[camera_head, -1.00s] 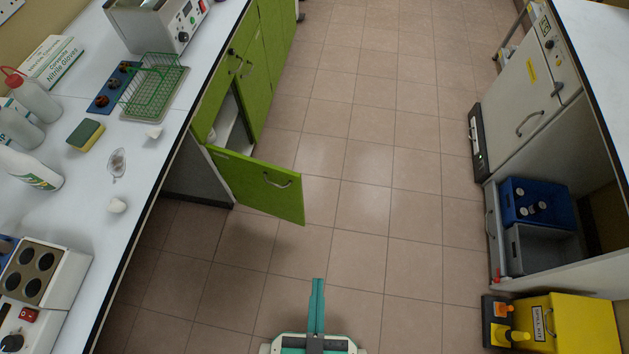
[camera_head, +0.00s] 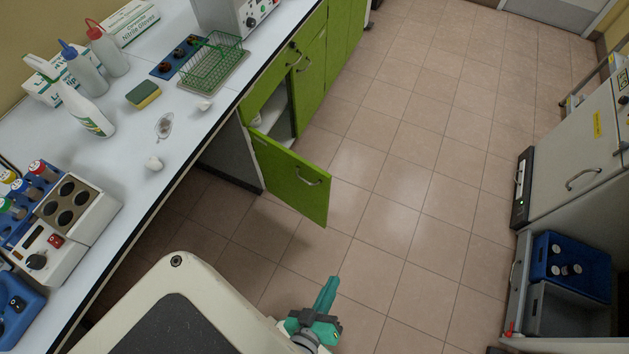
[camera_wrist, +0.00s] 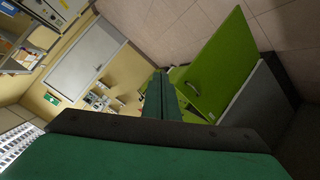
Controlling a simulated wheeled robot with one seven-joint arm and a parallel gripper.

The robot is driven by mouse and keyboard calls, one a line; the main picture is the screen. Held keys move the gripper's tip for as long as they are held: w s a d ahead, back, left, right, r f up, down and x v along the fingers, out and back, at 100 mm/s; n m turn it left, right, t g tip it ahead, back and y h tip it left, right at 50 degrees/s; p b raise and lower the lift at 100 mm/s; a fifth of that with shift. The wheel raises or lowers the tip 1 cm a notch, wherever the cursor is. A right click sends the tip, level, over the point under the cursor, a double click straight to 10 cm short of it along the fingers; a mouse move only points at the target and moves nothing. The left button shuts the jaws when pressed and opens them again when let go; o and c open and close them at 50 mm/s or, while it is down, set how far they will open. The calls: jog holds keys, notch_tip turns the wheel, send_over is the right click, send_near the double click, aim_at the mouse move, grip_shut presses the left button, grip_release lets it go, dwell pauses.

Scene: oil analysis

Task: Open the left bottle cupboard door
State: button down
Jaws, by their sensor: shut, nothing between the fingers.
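The green left cupboard door (camera_head: 292,182) under the bench stands open, swung out over the floor, with a metal handle (camera_head: 309,178) on its face. The opening beside it shows a pale shelf (camera_head: 279,118) inside. My gripper (camera_head: 328,290) is shut and empty, in front of the door and apart from it, above the floor. In the wrist view the shut fingers (camera_wrist: 160,92) point ahead, with the open green door (camera_wrist: 210,75) to their right.
Other green cupboard doors (camera_head: 312,65) look closed. The bench (camera_head: 190,140) above holds bottles, a green wire rack (camera_head: 211,62) and instruments. At right stand a grey cabinet (camera_head: 580,160) and a blue crate (camera_head: 570,265). The tiled floor between is clear.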

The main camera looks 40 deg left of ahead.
jog(key=w+a+f+n+g, duration=0.2)
jog(key=w+a+f+n, duration=0.2)
jog(key=a+f+n, duration=0.45)
jog(key=n+t+h, duration=0.2)
jog(key=n+t, duration=0.2)
jog(key=n, duration=1.5)
send_near(317, 175)
jog(key=x, duration=0.5)
jog(key=shift+f, duration=0.1)
jog(key=shift+w, duration=0.55)
